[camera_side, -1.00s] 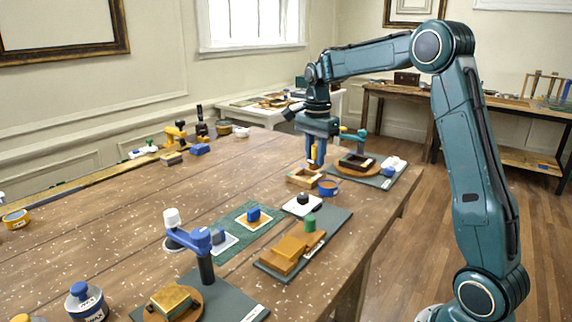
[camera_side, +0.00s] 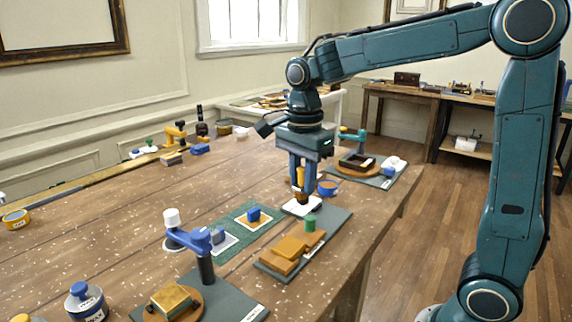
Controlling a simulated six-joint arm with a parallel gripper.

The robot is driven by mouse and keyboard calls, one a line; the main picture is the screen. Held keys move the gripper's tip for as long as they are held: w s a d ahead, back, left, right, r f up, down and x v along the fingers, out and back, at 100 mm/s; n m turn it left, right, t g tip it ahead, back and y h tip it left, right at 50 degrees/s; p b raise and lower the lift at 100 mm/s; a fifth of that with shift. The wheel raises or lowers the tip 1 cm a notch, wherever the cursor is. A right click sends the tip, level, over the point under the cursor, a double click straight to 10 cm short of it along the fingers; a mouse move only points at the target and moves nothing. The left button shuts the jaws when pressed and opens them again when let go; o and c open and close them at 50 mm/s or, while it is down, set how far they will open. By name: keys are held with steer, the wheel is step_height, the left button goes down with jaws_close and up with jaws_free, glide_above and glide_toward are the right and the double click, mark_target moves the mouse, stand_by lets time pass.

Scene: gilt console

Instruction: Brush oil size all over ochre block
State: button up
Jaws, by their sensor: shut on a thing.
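My gripper (camera_side: 302,186) points down and is shut on an upright orange-yellow handled tool, which looks like a brush (camera_side: 300,177). Its dark lower end is at a white tile (camera_side: 291,208); whether it touches the tile or a dark thing there, I cannot tell. The ochre block (camera_side: 292,247) appears to be one of the ochre pieces on a grey board in front of the gripper, stacked or side by side. A blue pot with an orange-brown top (camera_side: 328,187) stands just right of the gripper.
A green knob-topped piece (camera_side: 309,224) stands behind the ochre pieces. A blue post arm (camera_side: 195,240) rises at the front, near a gilt-topped block on a round stand (camera_side: 172,298). A green mat (camera_side: 238,243) lies left. The table's left middle is clear.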

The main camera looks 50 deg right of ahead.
steer(key=shift+f, duration=0.1)
steer(key=shift+f, duration=1.55)
